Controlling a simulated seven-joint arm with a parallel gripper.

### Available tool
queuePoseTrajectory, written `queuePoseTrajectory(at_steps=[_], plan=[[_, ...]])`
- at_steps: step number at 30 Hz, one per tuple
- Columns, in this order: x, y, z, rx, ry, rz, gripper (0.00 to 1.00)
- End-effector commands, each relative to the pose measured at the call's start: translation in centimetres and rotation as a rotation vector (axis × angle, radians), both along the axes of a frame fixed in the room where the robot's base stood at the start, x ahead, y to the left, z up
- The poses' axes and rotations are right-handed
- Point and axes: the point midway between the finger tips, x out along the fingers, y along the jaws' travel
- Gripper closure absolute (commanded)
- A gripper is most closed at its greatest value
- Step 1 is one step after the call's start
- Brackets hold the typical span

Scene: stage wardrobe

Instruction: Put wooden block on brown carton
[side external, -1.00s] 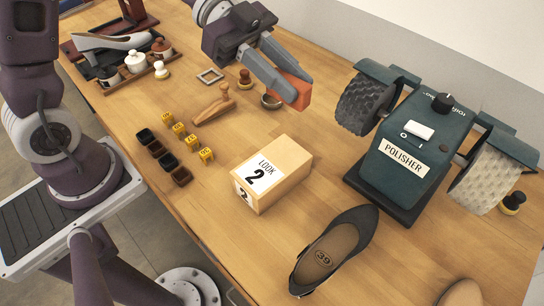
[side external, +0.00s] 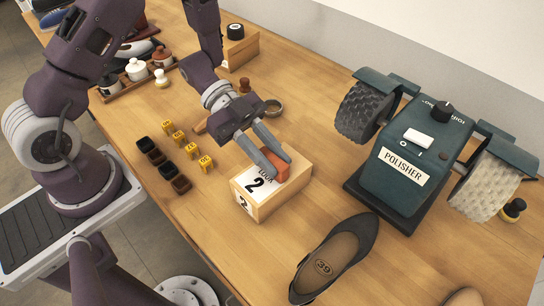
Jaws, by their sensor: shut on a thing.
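The wooden block (side external: 284,165), reddish-orange, is between the fingers of my gripper (side external: 281,168). My gripper is shut on it and reaches down from the upper left. The brown carton (side external: 290,193) is a light-brown box with a white label reading "LOOK 2" on its top and near side. The block is over the right part of the carton's top, very close to it. I cannot tell whether the two touch. The fingers cover part of the block and part of the label.
A dark green polisher (side external: 405,165) with two wheels stands to the right. A dark shoe (side external: 335,255) lies in front of the carton. Several yellow cubes (side external: 191,150) and small dark cups (side external: 168,167) sit to the left.

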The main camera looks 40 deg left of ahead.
Motion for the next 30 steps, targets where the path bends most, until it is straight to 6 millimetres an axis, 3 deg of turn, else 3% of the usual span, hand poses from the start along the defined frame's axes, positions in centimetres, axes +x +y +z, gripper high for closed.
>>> queuePoseTrajectory(at_steps=[11,12,15,25,30], plan=[[0.0,0.0,-0.6,0.0,0.0,0.001,1.0],[0.1,0.0,-0.5,0.0,-0.001,0.001,0.69],[0.1,0.0,-0.5,0.0,-0.001,0.001,0.55],[0.1,0.2,-0.1,0.0,-0.004,0.001,0.55],[0.3,3.9,1.4,0.001,-0.007,0.008,0.55]])
